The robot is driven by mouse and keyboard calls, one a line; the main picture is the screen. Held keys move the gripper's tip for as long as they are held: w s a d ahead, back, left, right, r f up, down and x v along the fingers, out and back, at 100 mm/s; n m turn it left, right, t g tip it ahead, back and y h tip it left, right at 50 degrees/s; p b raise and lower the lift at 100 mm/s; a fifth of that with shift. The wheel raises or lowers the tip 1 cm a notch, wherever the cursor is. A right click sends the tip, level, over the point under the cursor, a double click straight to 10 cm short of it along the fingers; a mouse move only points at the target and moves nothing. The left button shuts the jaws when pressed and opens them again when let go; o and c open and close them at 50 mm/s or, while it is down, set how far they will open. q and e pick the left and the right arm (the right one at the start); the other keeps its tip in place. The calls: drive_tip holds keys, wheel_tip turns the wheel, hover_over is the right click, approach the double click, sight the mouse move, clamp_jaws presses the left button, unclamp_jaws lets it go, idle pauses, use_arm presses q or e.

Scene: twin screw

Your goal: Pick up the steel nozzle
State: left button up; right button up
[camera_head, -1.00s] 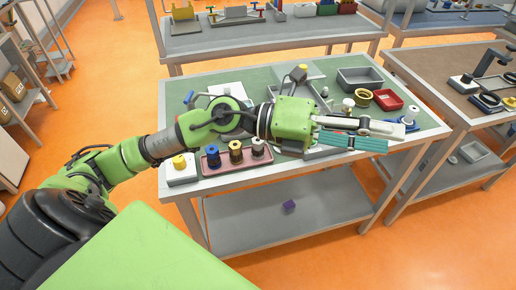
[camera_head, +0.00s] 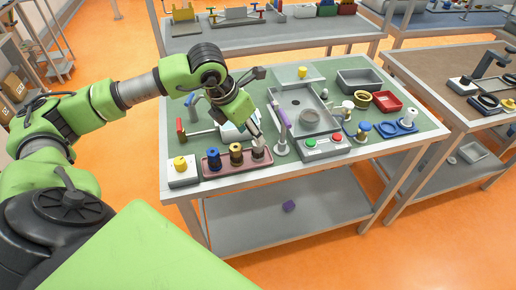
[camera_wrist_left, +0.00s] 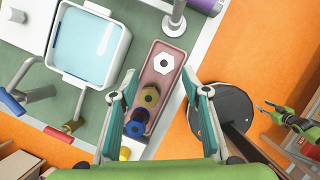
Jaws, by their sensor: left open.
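The steel nozzle (camera_head: 258,154) is a grey hex-topped piece at the right end of the pink tray (camera_head: 225,169). In the left wrist view its pale hex top (camera_wrist_left: 163,63) shows with a dark hole in the middle. My left gripper (camera_head: 256,140) points down just above that end of the tray. In the left wrist view its open fingers (camera_wrist_left: 160,80) lie to either side of the tray, with nothing between the tips. I cannot tell the exact height gap. A brass piece (camera_head: 236,156) and a blue piece (camera_head: 213,160) stand in the same tray.
A grey post (camera_head: 281,138) with a purple top stands close right of the gripper. A button box (camera_head: 325,148) is beyond it. A white block with a yellow knob (camera_head: 182,170) sits left of the tray. A light-blue-filled container (camera_wrist_left: 90,45) is behind the tray.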

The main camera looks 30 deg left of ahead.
sight(258, 150)
use_arm(q)
drive_tip(key=p+x, duration=0.1)
drive_tip(key=x, duration=0.2)
drive_tip(key=shift+d, duration=0.15)
drive_tip(key=p+x, duration=0.2)
drive_tip(key=x, duration=0.1)
drive_tip(key=shift+d+f, duration=0.2)
drive_tip(key=shift+f, duration=0.05)
drive_tip(key=shift+w+f, duration=0.15)
drive_tip(key=shift+f, duration=0.15)
clamp_jaws()
